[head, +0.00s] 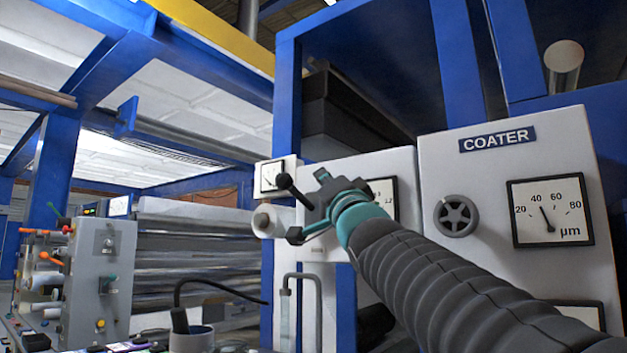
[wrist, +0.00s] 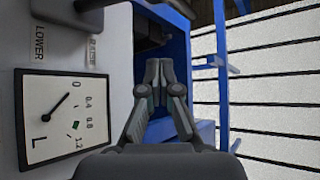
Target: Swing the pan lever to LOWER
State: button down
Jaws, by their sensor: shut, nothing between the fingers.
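The pan lever, with a black ball knob (head: 284,181) on a dark rod, sticks out from the white panel (head: 345,163) left of the coater cabinet in the head view. My gripper is in front of this panel, close to the lever; its fingers partly overlap the lever there, so I cannot tell whether they touch. In the wrist view my gripper (wrist: 160,68) is shut and empty, fingertips together. A dark grey part (wrist: 75,14), seemingly the lever, is cut off at the top left, by the LOWER label (wrist: 40,42) and a partly covered RAISE label.
A square gauge (wrist: 64,117) sits on the panel beside my fingers. The coater cabinet (head: 480,180) with its handwheel (head: 456,216) and µm gauge stands right of my arm. A white roller end (head: 267,221) is left of the lever. Blue frame posts stand behind.

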notch_tip(320, 180, up, 5)
jog(key=p, duration=0.3)
send_over(295, 191)
jog(key=s+d, duration=0.3)
jog(key=d, duration=0.1)
jog(key=shift+a+f+b, duration=1)
jog(key=shift+a+f, duration=0.45)
jog(key=shift+a, duration=0.15)
jog(key=shift+s+a, duration=0.1)
